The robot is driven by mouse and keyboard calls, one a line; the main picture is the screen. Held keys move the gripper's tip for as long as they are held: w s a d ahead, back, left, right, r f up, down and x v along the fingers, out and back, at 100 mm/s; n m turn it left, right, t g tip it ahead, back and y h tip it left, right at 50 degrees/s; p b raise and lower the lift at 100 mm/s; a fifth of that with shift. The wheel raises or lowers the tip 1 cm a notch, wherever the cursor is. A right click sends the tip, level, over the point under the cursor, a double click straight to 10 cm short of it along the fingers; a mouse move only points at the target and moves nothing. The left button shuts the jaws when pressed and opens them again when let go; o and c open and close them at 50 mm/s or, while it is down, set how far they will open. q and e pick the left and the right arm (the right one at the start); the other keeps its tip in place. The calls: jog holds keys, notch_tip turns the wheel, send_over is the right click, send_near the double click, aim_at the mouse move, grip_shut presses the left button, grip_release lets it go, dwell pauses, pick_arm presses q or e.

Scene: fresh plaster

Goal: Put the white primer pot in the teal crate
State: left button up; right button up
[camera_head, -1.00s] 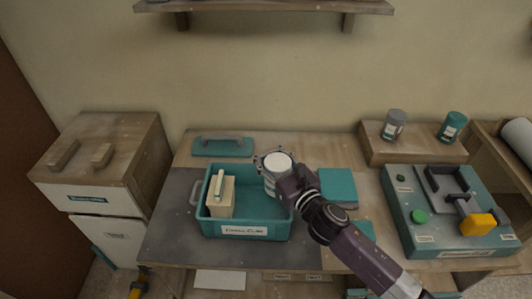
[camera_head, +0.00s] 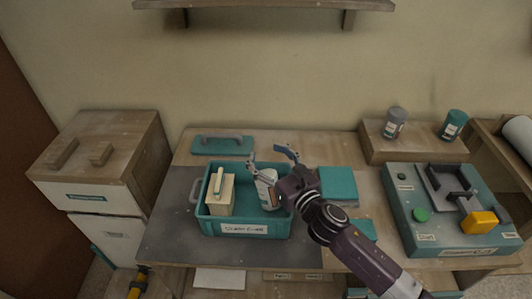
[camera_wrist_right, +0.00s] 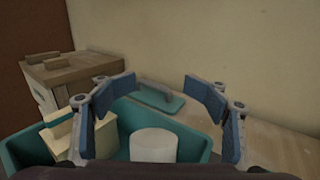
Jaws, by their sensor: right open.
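The white primer pot (camera_head: 267,190) is inside the teal crate (camera_head: 243,229), in its right part, and looks slightly tilted in the head view. Its white top (camera_wrist_right: 153,144) shows below and between my fingers in the right wrist view. My right gripper (camera_head: 273,156) is open and empty, just above the pot at the crate's right side. It also shows spread wide in the right wrist view (camera_wrist_right: 160,95). The gripper and forearm hide part of the pot and the crate's right wall. My left gripper is not in view.
A teal float (camera_head: 223,145) lies behind the crate. A teal box (camera_head: 338,184) is at the right. Two small pots (camera_head: 394,122) stand on a wooden riser.

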jog(key=shift+r, duration=0.25)
jog(key=shift+r+p, duration=0.4)
jog(key=shift+p, duration=0.15)
jog(key=b+v, duration=0.2)
jog(key=v, duration=1)
jog(key=shift+f, duration=0.1)
